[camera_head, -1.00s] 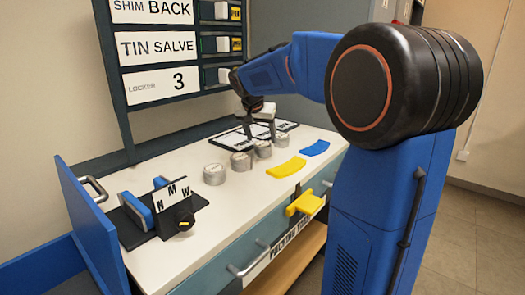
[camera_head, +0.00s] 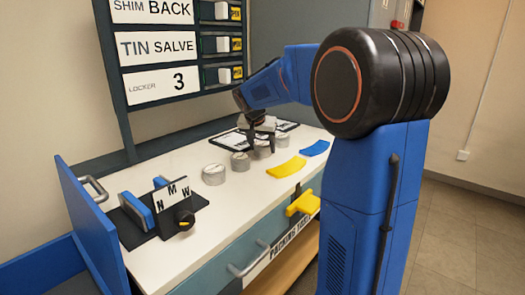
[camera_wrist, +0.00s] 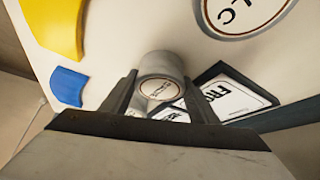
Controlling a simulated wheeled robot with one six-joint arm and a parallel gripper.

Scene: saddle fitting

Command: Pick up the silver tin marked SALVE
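Several round silver tins stand in a row on the white worktop; in the head view I see a near tin (camera_head: 214,174), a middle tin (camera_head: 240,161) and a farther tin (camera_head: 262,150) just below my gripper (camera_head: 261,138). In the wrist view my gripper (camera_wrist: 158,96) is open, with one dark finger on each side of a silver tin (camera_wrist: 161,72). That tin's round label is too small to read, and I cannot tell if the fingers touch it. A larger, closer tin (camera_wrist: 245,14) at the top right shows the letters "LC". No label reads SALVE clearly.
A yellow curved piece (camera_head: 287,167) and a blue one (camera_head: 315,148) lie right of the tins. Clipboards (camera_head: 228,140) lie behind. A dark stand (camera_head: 180,217) with letter cards is at the front left. A wall board (camera_head: 158,47) reads "TIN SALVE".

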